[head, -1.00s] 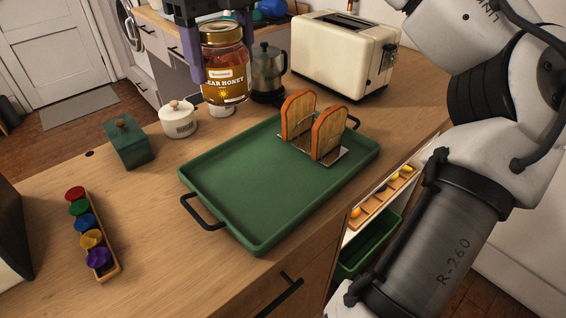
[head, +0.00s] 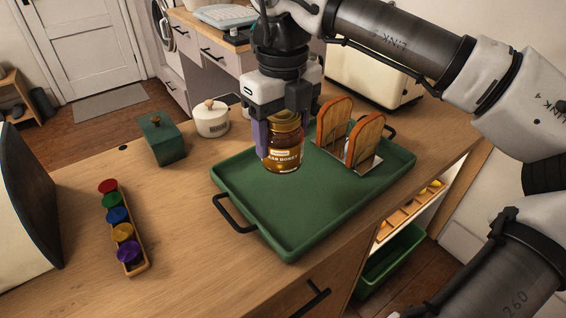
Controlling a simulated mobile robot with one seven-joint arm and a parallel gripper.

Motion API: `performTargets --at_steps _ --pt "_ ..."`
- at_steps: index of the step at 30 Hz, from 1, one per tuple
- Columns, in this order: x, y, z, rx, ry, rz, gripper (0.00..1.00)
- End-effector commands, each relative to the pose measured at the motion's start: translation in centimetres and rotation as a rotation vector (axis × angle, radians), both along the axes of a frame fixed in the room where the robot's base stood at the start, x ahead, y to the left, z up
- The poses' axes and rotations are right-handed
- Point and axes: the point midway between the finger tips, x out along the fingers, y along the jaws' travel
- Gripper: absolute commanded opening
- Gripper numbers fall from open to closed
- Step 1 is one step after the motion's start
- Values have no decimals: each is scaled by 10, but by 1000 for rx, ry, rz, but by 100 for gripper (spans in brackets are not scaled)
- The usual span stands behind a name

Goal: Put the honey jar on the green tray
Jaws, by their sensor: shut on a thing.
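The honey jar (head: 283,158) is upright, with a gold lid and a label, in the head view. My gripper (head: 283,130) is shut on it from above, its fingers around the upper part of the jar. The jar is over the back middle part of the green tray (head: 290,215). I cannot tell whether its base touches the tray or is slightly above it. The tray lies flat on the wooden counter, with black handles at its ends.
A toast rack (head: 350,155) with two bread slices stands on the tray, right of the jar. A green box (head: 161,140) and a white lidded pot (head: 211,119) stand behind the tray's left side. A rack of coloured capsules (head: 122,228) lies to the left. The tray's front half is clear.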

Motion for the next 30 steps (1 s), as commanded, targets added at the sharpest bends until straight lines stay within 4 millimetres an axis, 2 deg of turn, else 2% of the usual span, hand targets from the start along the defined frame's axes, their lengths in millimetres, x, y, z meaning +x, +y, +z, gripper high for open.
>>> performTargets --at_steps 3,11,18,29,30 --pt "-1 0 -18 1 1 2 22" --pt "0 0 -36 1 0 1 22" --pt "0 1 -68 1 -2 2 22" --pt "0 0 -74 0 -2 1 22" --pt "0 0 -74 1 -1 1 64"
